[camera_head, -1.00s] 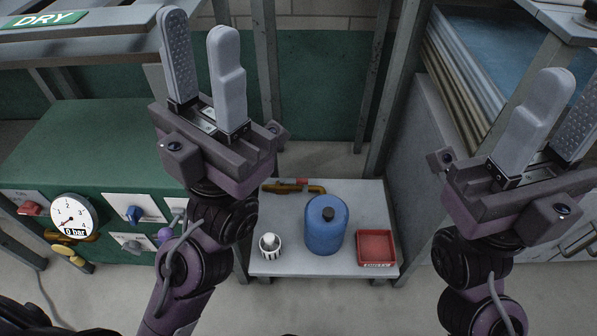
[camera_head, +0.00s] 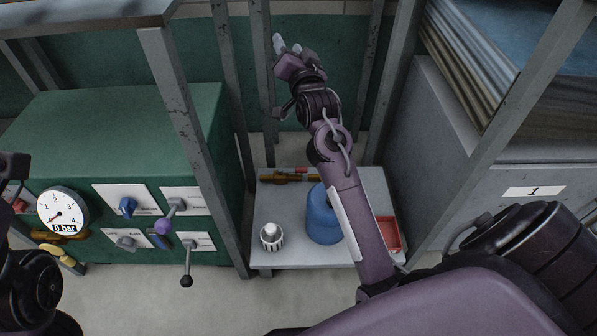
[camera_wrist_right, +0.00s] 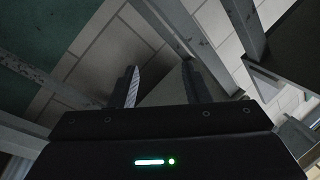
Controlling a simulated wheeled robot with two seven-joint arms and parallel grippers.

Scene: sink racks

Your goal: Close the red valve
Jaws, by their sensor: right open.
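A brass valve (camera_head: 282,178) with a small red part at its right end lies at the back of the low grey shelf (camera_head: 265,214). Another red handle (camera_head: 14,203) shows at the far left of the green cabinet, partly hidden by my left arm. My right gripper (camera_head: 288,45) is beyond and above the brass valve, pointing away toward the back wall. In the right wrist view my right gripper (camera_wrist_right: 160,85) has its fingers apart with nothing between them. My left arm's dark links show at the left edge; its fingers are outside the view.
A blue jug (camera_head: 322,222) stands on the shelf, partly behind my right forearm. A white ribbed cup (camera_head: 272,237) and a red tray (camera_head: 389,234) flank it. Grey posts (camera_head: 190,135) rise beside the shelf. The green cabinet (camera_head: 130,120) carries a gauge (camera_head: 62,210) and several levers.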

